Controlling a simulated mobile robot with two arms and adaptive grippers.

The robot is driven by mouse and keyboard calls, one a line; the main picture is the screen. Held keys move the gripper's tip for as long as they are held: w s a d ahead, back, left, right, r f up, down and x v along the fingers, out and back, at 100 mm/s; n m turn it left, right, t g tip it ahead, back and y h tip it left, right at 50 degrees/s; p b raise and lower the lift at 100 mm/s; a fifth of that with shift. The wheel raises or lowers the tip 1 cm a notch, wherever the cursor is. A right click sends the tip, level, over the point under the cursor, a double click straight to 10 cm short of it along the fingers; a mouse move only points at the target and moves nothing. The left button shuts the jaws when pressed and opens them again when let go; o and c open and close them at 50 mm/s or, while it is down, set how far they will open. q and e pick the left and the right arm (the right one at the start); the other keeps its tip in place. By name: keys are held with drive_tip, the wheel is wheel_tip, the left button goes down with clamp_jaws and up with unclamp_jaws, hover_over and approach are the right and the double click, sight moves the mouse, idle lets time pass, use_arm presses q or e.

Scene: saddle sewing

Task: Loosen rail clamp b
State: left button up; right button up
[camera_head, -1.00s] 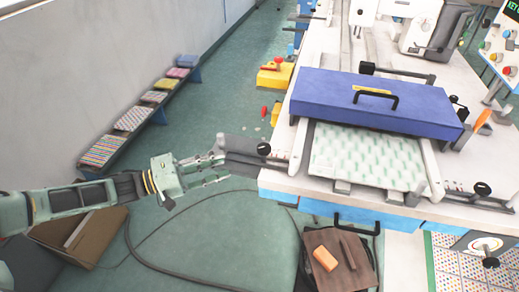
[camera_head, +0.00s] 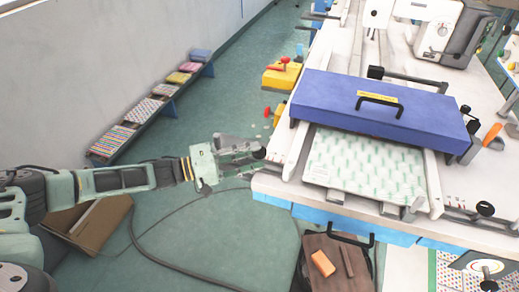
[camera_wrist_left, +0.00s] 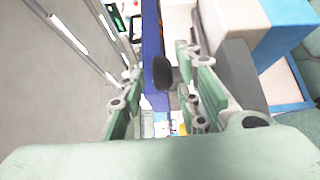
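My left gripper (camera_head: 248,155) is at the table's left front corner, beside a black round clamp knob (camera_head: 259,153) on a dark rail. In the left wrist view the same black knob (camera_wrist_left: 162,73) shows between the two spread fingers of the gripper (camera_wrist_left: 160,85). The fingers are open, with gaps at the knob's sides; I cannot tell whether either touches it. Another black knob (camera_head: 485,208) is on the rail at the right front. No label shows which clamp is b. My right gripper is not in view.
A blue cover with a black handle (camera_head: 430,112) lies over a green-patterned sheet (camera_head: 365,165) on the white table. A brown board with an orange block (camera_head: 322,263) is below the front edge. A low bench with folded cloths (camera_head: 142,110) stands along the wall.

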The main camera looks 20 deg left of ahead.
use_arm(q)
drive_tip(key=shift+x, duration=1.35)
clamp_jaws()
